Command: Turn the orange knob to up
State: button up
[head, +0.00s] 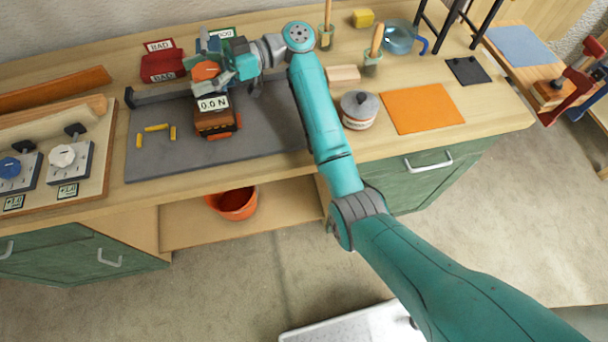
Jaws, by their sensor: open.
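The orange knob (205,70) shows as a round orange face at the back of the grey mat, above a brown device (215,122) with a white "0.0 N" display. My gripper (212,76) is open at the knob, with its teal and grey fingers around or just in front of it. I cannot tell whether the fingers touch the knob. The gripper hides part of the knob, and its pointer direction is not clear.
Small yellow pieces (156,128) lie on the grey mat (160,165). A lidded pot (359,110) and an orange mat (422,109) are to the right.

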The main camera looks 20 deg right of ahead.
jog(key=m+t, duration=0.2)
jog(key=t, duration=0.1)
jog(key=m+t, duration=0.2)
jog(key=t, duration=0.1)
jog(key=shift+t, duration=0.3)
jog(key=m+t+h, duration=0.2)
jog(key=m+t, duration=0.1)
jog(key=t, duration=0.2)
jog(key=shift+s+m, duration=0.1)
jog(key=shift+m, duration=0.2)
jog(key=shift+m+t+h, duration=2.9)
jog(key=shift+t+h, duration=0.1)
jog(key=shift+t, duration=0.3)
jog(key=shift+m+t+h, duration=0.6)
jog(key=shift+m+h, duration=0.1)
jog(key=shift+h, duration=0.3)
jog(key=v, duration=1.1)
jog(key=s+d+f+m+h, duration=0.2)
jog(key=s+d+f+h, duration=0.1)
jog(key=s+d+f, duration=0.9)
jog(key=shift+f, duration=0.75)
